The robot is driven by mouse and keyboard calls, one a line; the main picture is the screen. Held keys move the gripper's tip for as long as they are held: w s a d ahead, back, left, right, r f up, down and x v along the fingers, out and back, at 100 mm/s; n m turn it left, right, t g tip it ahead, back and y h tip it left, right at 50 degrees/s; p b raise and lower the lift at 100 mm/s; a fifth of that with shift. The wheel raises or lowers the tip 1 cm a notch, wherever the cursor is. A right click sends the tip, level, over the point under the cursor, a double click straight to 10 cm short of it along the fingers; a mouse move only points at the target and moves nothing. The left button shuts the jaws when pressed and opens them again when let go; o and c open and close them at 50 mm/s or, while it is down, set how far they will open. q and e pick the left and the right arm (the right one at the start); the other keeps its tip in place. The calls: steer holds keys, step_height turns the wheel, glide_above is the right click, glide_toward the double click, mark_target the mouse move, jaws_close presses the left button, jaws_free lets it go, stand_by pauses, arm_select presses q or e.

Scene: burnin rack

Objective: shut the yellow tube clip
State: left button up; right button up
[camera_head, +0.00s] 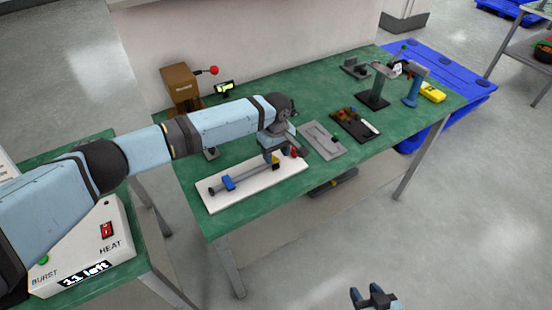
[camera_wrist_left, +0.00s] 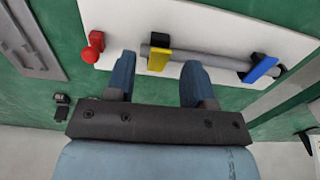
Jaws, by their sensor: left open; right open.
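The yellow tube clip (camera_wrist_left: 158,61) sits with a dark block along a grey tube (camera_wrist_left: 208,60) on a white board (camera_head: 243,190). In the head view the yellow clip (camera_head: 276,161) is at the tube's right end, partly hidden by my left gripper (camera_head: 270,155). In the left wrist view my left gripper (camera_wrist_left: 159,66) is open, its two blue fingers on either side of the yellow clip, nothing gripped. I cannot tell whether they touch it, or whether the clip is fully shut. My right gripper (camera_head: 374,296) is open and empty, low over the floor, away from the table.
A blue clip (camera_head: 228,183) is on the tube's other end. A red knob (camera_head: 294,152) stands beside the yellow clip. A grey plate (camera_head: 321,140) and a dark tray (camera_head: 355,126) lie to the right on the green table (camera_head: 240,220).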

mark_target(277, 161)
arm_select(q)
steer(key=shift+f, duration=1.35)
jaws_close()
steer(key=p, duration=0.3)
steer(key=r+t+p, duration=0.1)
steer(key=p, duration=0.3)
steer(key=shift+d, duration=0.25)
steer(key=shift+f+y+p, duration=0.35)
steer(key=shift+y+p, duration=0.05)
steer(key=shift+s+f, duration=0.1)
steer(key=shift+f, duration=0.1)
jaws_free()
steer(key=shift+f, duration=0.1)
steer(key=shift+a, duration=0.1)
